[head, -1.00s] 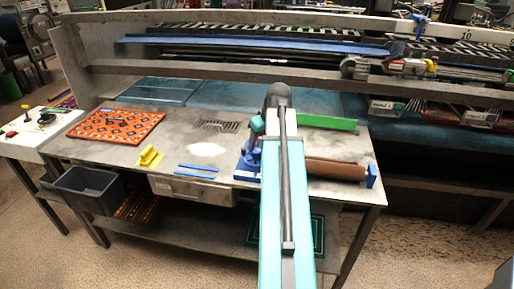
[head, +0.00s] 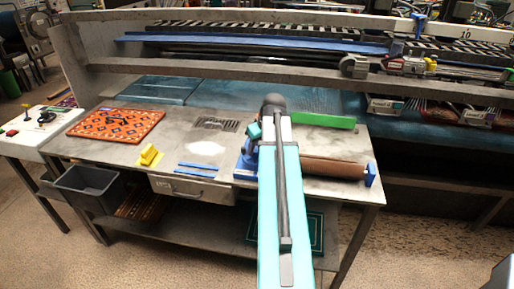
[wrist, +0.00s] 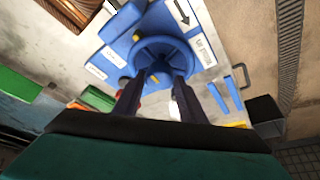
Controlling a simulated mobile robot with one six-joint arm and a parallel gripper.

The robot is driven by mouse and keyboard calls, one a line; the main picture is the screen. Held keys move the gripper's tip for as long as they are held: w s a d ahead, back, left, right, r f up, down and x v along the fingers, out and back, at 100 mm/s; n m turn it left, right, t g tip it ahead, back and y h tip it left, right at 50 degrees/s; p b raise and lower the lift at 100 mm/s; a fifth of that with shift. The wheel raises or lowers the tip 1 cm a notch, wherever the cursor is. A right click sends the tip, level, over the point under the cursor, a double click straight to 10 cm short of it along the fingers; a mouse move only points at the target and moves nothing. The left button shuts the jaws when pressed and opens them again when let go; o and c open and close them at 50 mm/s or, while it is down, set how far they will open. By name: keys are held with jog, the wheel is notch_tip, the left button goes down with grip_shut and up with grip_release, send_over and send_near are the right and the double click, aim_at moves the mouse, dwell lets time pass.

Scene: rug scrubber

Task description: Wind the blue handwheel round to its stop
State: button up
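The blue handwheel (wrist: 188,54) shows in the wrist view as a ring with spokes, on a blue base with white labels, one bearing a black arrow. A small yellow mark sits on its rim. My gripper (wrist: 159,76) is at the wheel's near side, its two dark fingers apart with blue parts of the wheel between and beyond the tips. I cannot tell whether the fingers touch the wheel. In the head view my arm hides the wheel; part of the blue base (head: 243,167) shows left of the arm.
A brown roller (head: 333,168) with a blue end lies right of my arm, a green bar (head: 325,120) behind it. An orange patterned rug (head: 115,125), a yellow block (head: 150,155) and blue strips (head: 203,167) lie on the metal bench. A dark bin (head: 86,186) hangs at the front left.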

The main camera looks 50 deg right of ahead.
jog(key=c, duration=0.6)
jog(key=shift+m, duration=0.5)
jog(key=shift+a+m+h, duration=0.15)
jog(key=shift+m+h, duration=0.25)
jog(key=shift+m, duration=0.5)
jog(key=shift+m+g+h, duration=0.6)
jog(key=shift+m, duration=1.1)
jog(key=shift+w, duration=0.1)
jog(key=o, duration=1)
jog(key=shift+o, duration=0.2)
jog(key=shift+r, duration=0.15)
